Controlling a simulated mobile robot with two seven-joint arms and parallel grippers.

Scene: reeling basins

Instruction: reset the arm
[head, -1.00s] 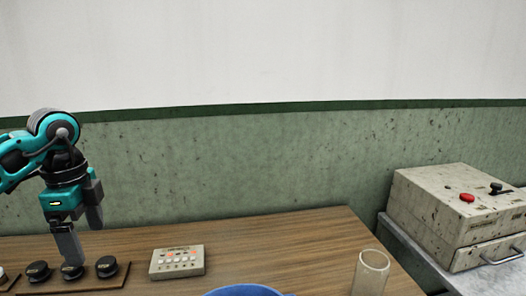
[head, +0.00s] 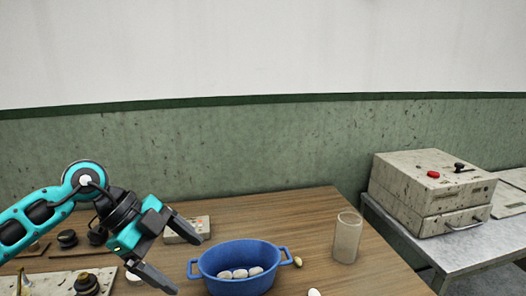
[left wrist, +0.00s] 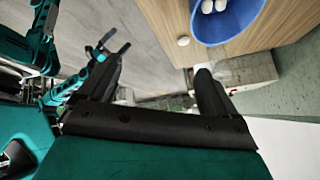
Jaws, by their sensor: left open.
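My left gripper (head: 188,266) is in the lower left of the head view, open and empty, its fingers spread and pointing right and down. It is above the table, just left of the blue basin (head: 238,268), which holds several whitish cocoons (head: 240,273). In the left wrist view the open fingers (left wrist: 158,80) have nothing between them, and the basin (left wrist: 228,28) shows at the top. A teal arm, likely my right one, shows at the left of that view; its gripper (left wrist: 112,45) is too small to read.
A button panel (head: 187,229) is partly behind the left gripper. Black knobs (head: 68,239) stand at the left, near a pale plate (head: 50,284). A glass cylinder (head: 347,238) stands right of the basin. A cream machine (head: 430,195) sits on a side table (head: 430,245).

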